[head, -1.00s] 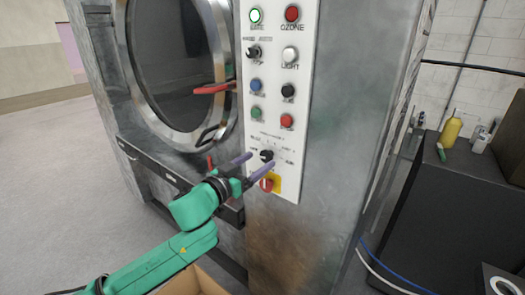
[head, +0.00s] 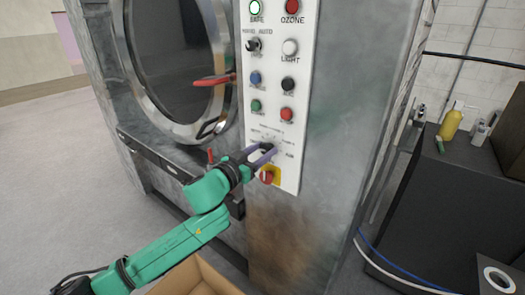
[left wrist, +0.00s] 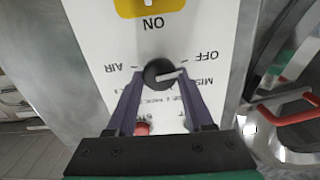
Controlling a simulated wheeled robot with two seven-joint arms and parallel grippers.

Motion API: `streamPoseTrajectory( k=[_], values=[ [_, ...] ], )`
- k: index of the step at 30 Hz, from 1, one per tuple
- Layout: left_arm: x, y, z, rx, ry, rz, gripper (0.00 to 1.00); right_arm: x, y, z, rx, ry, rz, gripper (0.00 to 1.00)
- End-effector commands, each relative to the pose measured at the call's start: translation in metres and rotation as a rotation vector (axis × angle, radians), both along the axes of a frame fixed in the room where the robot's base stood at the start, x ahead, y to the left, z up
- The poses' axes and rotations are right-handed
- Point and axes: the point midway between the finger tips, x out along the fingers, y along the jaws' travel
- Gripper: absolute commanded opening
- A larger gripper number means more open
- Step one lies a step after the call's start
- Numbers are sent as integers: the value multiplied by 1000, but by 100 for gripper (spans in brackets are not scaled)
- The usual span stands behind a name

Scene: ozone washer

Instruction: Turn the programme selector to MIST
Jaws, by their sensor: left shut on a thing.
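The programme selector (left wrist: 158,72) is a round black knob with a white pointer line, low on the white control panel (head: 272,100). In the left wrist view the panel appears upside down, with AIR at left, OFF at upper right and MIST (left wrist: 208,82) at right. The pointer points right, between OFF and MIST; its exact setting is hard to tell. My left gripper (left wrist: 160,76) has its two purple fingers on either side of the knob, shut on it. In the head view the left gripper (head: 265,152) partly covers the selector. My right gripper is not in view.
A red button on a yellow plate (head: 268,176) sits just below the selector. Several buttons are above it. A red door handle (head: 213,80) sticks out at left. An open cardboard box (head: 195,280) stands below my arm. A dark cabinet (head: 450,200) stands at right.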

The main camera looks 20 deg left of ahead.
Motion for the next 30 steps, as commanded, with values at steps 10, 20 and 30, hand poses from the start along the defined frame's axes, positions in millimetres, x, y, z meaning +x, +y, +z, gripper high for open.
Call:
streamPoseTrajectory(
  k=[10,20,30],
  values=[
    [0,-1,1,197,-78,0,0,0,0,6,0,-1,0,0],
    [-1,-2,0,437,-174,0,0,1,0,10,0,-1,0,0],
    [-1,-2,0,585,-234,0,0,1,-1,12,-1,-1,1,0]
  ],
)
